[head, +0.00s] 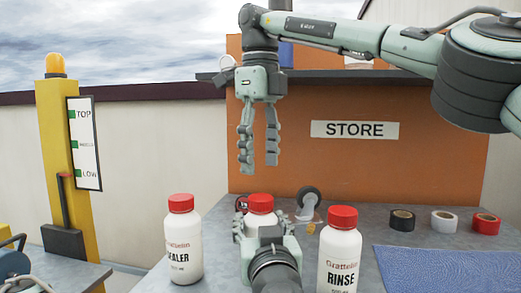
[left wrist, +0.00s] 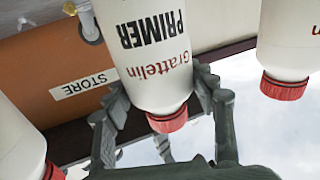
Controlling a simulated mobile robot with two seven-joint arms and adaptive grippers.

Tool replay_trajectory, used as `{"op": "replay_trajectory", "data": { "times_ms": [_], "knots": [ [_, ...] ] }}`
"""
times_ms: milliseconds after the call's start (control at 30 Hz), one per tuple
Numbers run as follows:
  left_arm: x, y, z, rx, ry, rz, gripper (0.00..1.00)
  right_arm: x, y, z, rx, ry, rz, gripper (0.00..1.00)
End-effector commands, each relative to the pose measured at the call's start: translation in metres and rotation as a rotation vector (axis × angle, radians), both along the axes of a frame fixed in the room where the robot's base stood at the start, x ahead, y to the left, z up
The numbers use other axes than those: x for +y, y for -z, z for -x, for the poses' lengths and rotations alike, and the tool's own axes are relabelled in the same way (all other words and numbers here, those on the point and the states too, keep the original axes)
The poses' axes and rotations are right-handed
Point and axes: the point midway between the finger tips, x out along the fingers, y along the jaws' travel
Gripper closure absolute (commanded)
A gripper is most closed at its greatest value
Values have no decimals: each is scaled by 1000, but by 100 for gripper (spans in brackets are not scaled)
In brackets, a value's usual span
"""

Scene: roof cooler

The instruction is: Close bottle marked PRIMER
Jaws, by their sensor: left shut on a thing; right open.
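The white bottle marked PRIMER (left wrist: 152,50) shows upside down in the left wrist view, with a red cap (left wrist: 168,119) on its neck. In the head view the red cap (head: 260,202) shows above my left gripper (head: 266,232), which hides most of the bottle. My left gripper is shut on the bottle, with its fingers on either side. I cannot tell whether the cap is tight. My right gripper (head: 258,168) hangs above the bottle, pointing down, open and empty, apart from the cap.
A SEALER bottle (head: 183,240) stands left and a RINSE bottle (head: 338,252) right, both red-capped. A wheeled item (head: 308,198) lies behind. Black (head: 402,220), white (head: 444,221) and red (head: 486,223) tape rolls sit beyond a blue mat (head: 440,270). A yellow post (head: 65,170) stands far left.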

Motion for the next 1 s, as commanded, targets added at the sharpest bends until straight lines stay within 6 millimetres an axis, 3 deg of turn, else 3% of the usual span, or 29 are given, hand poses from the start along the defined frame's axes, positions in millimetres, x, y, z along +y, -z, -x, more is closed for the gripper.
{"op": "replay_trajectory", "data": {
  "times_ms": [400, 833, 1000],
  "knots": [
    [0, 0, 0, 0, 0, 0, 100, -1, 60, 0, 2, 0, 0, 43],
    [0, 0, 0, 0, 0, 0, 100, 0, 70, 0, 0, 2, -1, 43],
    [0, 0, 0, 0, 0, 0, 100, 0, 70, 0, 1, 1, -2, 63]
  ]
}}
